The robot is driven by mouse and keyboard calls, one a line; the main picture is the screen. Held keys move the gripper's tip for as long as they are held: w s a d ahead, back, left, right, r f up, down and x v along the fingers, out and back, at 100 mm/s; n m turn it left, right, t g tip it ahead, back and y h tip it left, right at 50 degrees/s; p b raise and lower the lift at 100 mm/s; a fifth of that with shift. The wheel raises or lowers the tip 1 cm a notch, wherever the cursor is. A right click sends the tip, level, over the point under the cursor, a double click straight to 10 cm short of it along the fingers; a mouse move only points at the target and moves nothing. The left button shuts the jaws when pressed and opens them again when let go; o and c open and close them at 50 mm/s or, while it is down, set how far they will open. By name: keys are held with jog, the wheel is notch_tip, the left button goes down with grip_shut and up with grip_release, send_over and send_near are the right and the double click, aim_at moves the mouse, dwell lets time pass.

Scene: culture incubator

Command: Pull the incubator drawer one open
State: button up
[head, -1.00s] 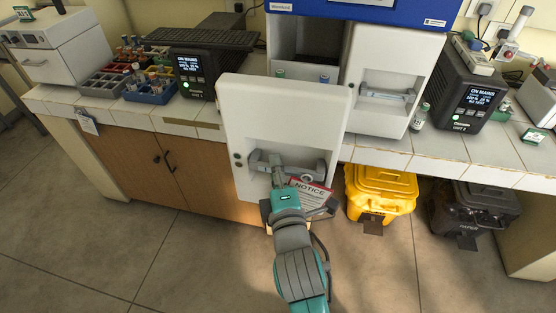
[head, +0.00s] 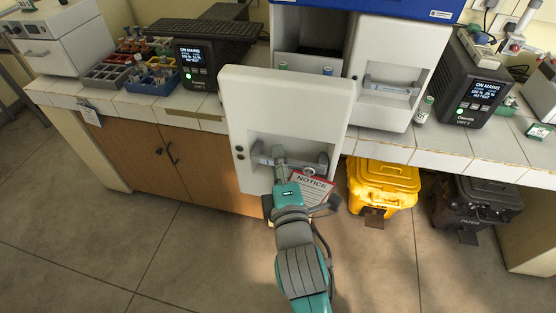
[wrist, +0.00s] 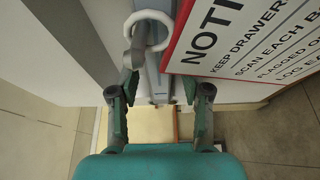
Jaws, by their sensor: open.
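A drawer with a white front (head: 285,100) stands pulled out from the incubator (head: 375,8), left of a closed white drawer front (head: 405,60). Its grey handle (head: 318,163) sits in a recess low on the front. My gripper (head: 280,160) is at the handle's middle. In the wrist view my gripper (wrist: 160,95) is open, one finger on each side of the handle bar (wrist: 153,82). I cannot tell whether a finger touches it. A red-edged notice (head: 313,183) hangs by a white ring at the handle's right. It also shows in the wrist view (wrist: 245,40).
Capped vials show just behind the open drawer's top edge. A yellow bin (head: 383,182) and a dark bin (head: 475,200) stand under the bench at right. Wooden cupboard doors (head: 150,160) are at left. The floor in front is clear.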

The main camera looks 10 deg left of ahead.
jog(key=v, duration=1.1)
jog(key=shift+s, duration=0.2)
jog(key=s+d+f+m+g+h, duration=0.1)
jog(key=s+d+f+m+h, duration=0.1)
jog(key=s+d+f+m, duration=1)
jog(key=s+d+f+m+h, duration=0.1)
jog(key=s+d+m+h, duration=0.1)
jog(key=s+d+m, duration=0.3)
jog(key=s+d+f+m+g+h, duration=0.1)
jog(key=s+d+m, duration=0.4)
jog(key=s, duration=0.5)
jog(key=shift+d+f+h, duration=0.3)
jog(key=shift+f+h, duration=0.4)
jog(key=shift+f, duration=0.05)
